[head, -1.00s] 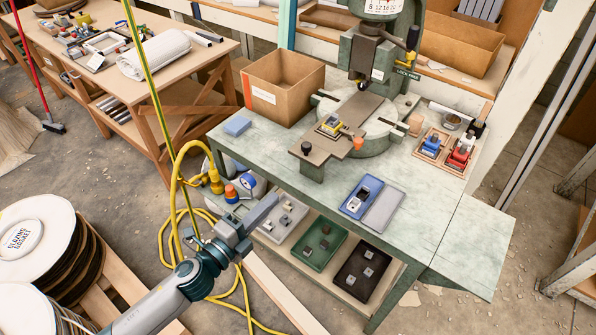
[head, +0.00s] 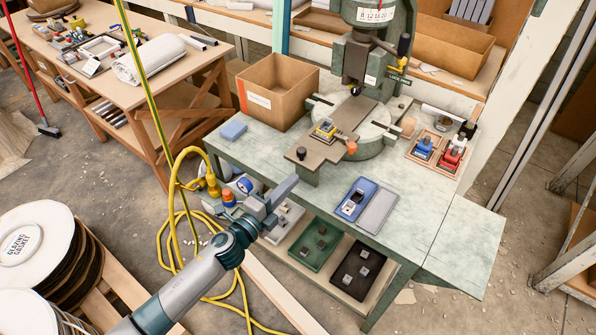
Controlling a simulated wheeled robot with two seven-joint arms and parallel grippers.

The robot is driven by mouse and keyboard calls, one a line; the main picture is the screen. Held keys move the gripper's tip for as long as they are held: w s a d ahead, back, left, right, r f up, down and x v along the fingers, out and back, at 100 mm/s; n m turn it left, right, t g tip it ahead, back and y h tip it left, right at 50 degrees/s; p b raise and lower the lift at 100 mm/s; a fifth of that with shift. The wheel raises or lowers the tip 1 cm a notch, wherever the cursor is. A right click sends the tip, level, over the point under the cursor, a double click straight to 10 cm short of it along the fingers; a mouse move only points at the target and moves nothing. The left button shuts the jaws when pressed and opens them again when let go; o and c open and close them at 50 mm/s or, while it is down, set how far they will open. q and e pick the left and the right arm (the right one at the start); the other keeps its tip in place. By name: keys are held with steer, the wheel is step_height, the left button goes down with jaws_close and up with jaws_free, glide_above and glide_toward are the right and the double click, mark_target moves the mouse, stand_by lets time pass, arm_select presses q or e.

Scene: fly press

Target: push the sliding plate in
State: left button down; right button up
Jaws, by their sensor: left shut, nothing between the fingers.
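The sliding plate (head: 312,158) is a brown flat bar on the round base of the green fly press (head: 361,134). Its near end sticks out toward the table's front left and carries a dark knob (head: 301,153). My left gripper (head: 290,186) is shut and empty, in front of the table's near left edge. In the picture it is below the plate's near end and apart from it. My right gripper is not in view.
An orange knob (head: 351,147) stands beside the plate. A cardboard box (head: 277,92) stands behind it, with a blue block (head: 233,130) to the left. A blue tray (head: 357,198) lies on the green table (head: 410,230). Yellow hose (head: 163,225) hangs left of my arm.

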mark_target(305, 167)
arm_select(q)
steer(key=x, duration=0.4)
steer(key=shift+p, duration=0.4)
steer(key=shift+b+x, duration=0.55)
steer(key=shift+x, duration=1.8)
steer(key=shift+s, duration=0.1)
steer(key=shift+a, duration=0.1)
